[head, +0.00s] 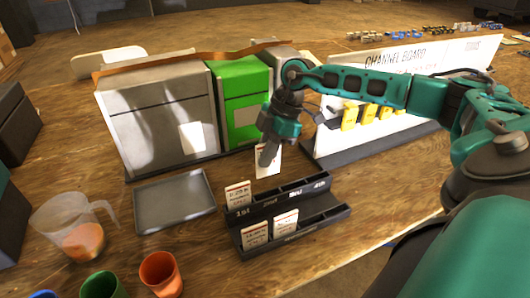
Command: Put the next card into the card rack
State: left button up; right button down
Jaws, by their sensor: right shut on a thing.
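The card rack (334,211) is black with two tiers; its upper tier is marked 1st, 2nd, 3rd and 4th. One white card (238,195) stands upright in the 1st place. Two more cards, one at the left (255,235) and one beside it (286,222), stand in the lower front tier. My right gripper (267,153) is shut on a white card (271,164). It holds this card upright above and behind the upper tier, near the 2nd place; I cannot tell the exact gap. My left gripper is not in view.
A grey tray (175,222) lies left of the rack. A jug (75,230) with orange contents and coloured cups (160,273) stand front left. Grey and green boxes (240,90) stand behind. A white channel board (390,70) with yellow pieces is back right.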

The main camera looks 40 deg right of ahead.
aim_at(264, 176)
jog(key=shift+f+b, duration=2)
jog(key=shift+f, duration=0.1)
jog(key=shift+f+b, duration=0.5)
jog(key=shift+b, duration=0.05)
jog(key=shift+f, duration=0.25)
jog(key=shift+f+b, duration=0.35)
jog(key=shift+f, duration=1)
jog(key=shift+f+b, duration=0.2)
jog(key=shift+b, duration=0.1)
jog(key=c, duration=1.1)
grip_release()
